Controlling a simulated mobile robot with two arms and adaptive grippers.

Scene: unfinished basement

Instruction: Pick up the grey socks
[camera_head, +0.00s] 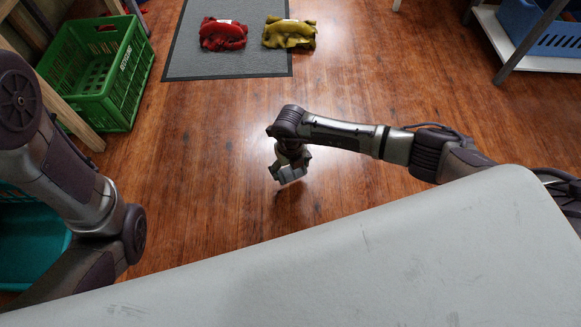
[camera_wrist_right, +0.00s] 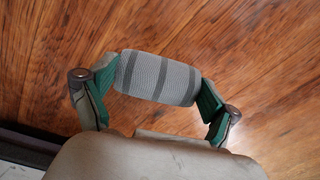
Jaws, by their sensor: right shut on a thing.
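The grey socks (camera_wrist_right: 158,78) are a rolled grey bundle with darker stripes. In the right wrist view they sit between the green-padded fingers of my right gripper (camera_wrist_right: 160,88), which is shut on them from both ends. In the head view the right gripper (camera_head: 291,172) hangs over the wooden floor at mid-picture with the pale grey socks (camera_head: 292,175) at its tip. A dark shadow shows on the floor beside them. My left arm comes in at the left edge; its gripper is not in the picture.
A grey mat (camera_head: 230,65) at the top holds a red bundle (camera_head: 223,33) and a yellow bundle (camera_head: 289,33) at its right edge. A green crate (camera_head: 118,97) stands at upper left, a teal bin (camera_head: 30,245) at lower left, a blue basket (camera_head: 548,28) on an upper-right shelf. The middle floor is clear.

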